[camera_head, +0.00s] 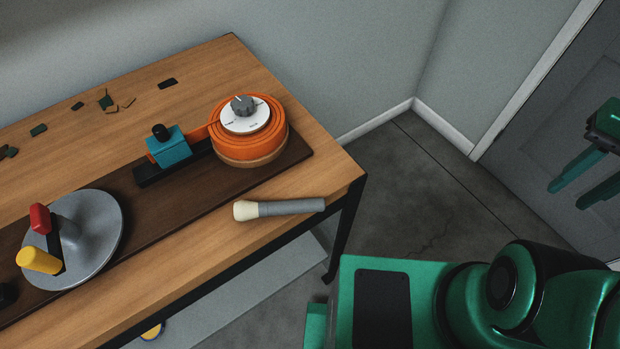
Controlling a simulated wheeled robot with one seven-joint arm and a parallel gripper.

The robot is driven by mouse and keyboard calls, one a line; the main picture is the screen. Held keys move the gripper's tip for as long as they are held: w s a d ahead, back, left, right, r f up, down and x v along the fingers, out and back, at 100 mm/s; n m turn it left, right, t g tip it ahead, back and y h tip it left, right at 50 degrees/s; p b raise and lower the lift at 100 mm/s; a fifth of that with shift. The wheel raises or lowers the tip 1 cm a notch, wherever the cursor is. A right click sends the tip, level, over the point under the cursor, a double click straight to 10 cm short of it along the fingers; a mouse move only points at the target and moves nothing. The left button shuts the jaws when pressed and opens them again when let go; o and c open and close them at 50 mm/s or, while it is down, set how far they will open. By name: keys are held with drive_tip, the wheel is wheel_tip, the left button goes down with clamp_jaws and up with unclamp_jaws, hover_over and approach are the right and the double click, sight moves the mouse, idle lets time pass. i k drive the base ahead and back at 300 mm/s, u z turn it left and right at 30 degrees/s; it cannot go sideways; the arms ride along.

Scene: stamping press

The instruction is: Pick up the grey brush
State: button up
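The grey brush (290,207) lies on the wooden table close to its front right edge. Its pale cream bristle end points left and its grey handle points right, close to the table's right corner. My gripper (577,192) is at the right edge of the view, away from the table, in front of the grey door. Its two green fingers point down and left with a gap between them, and nothing shows between them. Part of my gripper is cut off by the frame.
The wooden table (232,75) bears a dark board with an orange round unit (250,148) with a dial, a teal block (170,148), and a grey disc (104,219) with red and yellow knobs. Small dark scraps lie at the back. Floor right of the table is clear.

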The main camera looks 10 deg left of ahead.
sight(243, 211)
drive_tip(key=z, duration=0.1)
drive_tip(key=k, duration=1)
drive_tip(key=u, duration=0.3)
